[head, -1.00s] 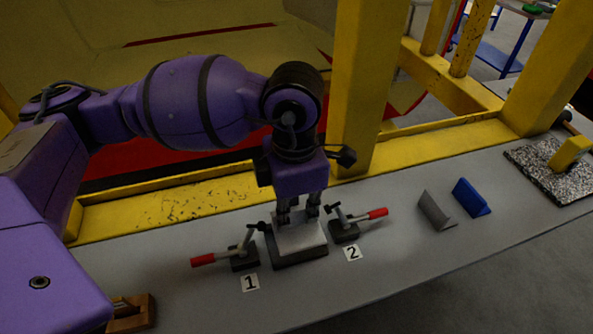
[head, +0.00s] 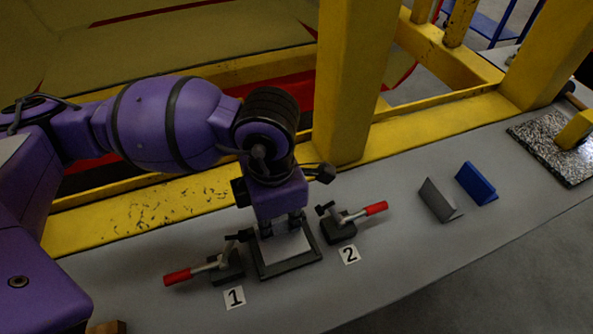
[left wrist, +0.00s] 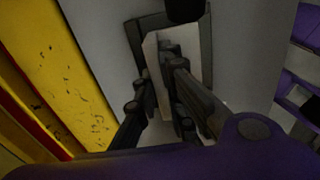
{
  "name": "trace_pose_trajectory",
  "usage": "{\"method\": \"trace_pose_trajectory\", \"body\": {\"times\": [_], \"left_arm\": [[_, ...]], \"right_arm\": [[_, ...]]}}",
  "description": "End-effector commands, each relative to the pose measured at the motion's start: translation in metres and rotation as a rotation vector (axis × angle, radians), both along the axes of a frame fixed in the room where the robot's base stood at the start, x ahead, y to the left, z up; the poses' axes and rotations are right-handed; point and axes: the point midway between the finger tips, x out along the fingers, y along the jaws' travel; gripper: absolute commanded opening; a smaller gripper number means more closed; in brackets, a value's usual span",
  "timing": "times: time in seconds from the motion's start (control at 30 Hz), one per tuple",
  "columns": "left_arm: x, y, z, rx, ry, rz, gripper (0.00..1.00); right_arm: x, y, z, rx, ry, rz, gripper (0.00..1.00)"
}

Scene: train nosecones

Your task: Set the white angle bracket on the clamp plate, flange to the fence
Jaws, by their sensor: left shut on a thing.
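The white angle bracket (head: 286,250) is at the dark clamp plate (head: 290,268), its pale base lying within the plate's dark border. It looks down on the plate or barely above it; I cannot tell which. My left gripper (head: 281,228) points down and is shut on the bracket's upright flange. In the left wrist view the fingers (left wrist: 165,95) close from both sides over the pale bracket (left wrist: 151,55), with the dark plate (left wrist: 135,38) around it. The fingers hide most of the flange, and its contact with the fence cannot be seen. My right gripper is out of view.
Red-handled toggle clamps stand left (head: 228,266) and right (head: 338,228) of the plate, beside labels 1 (head: 234,297) and 2 (head: 349,254). A grey angle piece (head: 438,202), a blue one (head: 476,184) and a speckled slab (head: 545,150) lie right. A yellow post (head: 345,90) rises behind.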

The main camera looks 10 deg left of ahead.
Motion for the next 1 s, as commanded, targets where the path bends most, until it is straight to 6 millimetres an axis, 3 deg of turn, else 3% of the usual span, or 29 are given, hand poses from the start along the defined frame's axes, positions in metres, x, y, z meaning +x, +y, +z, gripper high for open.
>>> {"method": "trace_pose_trajectory", "body": {"times": [0.13,0.17,0.3,0.63,0.77,1.0], "left_arm": [[0.000,0.000,-0.005,0.000,0.002,0.000,0.00],[0.000,0.000,-0.005,0.001,0.003,0.000,0.10],[0.000,0.000,-0.003,0.000,0.001,0.000,0.28],[0.000,0.000,-0.001,0.001,-0.001,0.000,0.28],[0.001,0.000,0.012,-0.001,-0.003,0.000,0.28],[0.001,0.000,0.063,0.000,-0.005,-0.001,0.28]], "right_arm": [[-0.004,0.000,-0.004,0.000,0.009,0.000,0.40],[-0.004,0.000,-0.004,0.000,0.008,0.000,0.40],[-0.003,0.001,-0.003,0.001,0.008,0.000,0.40],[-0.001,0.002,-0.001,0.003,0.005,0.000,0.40],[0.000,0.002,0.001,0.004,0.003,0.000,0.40],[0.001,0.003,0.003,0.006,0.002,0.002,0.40]]}}
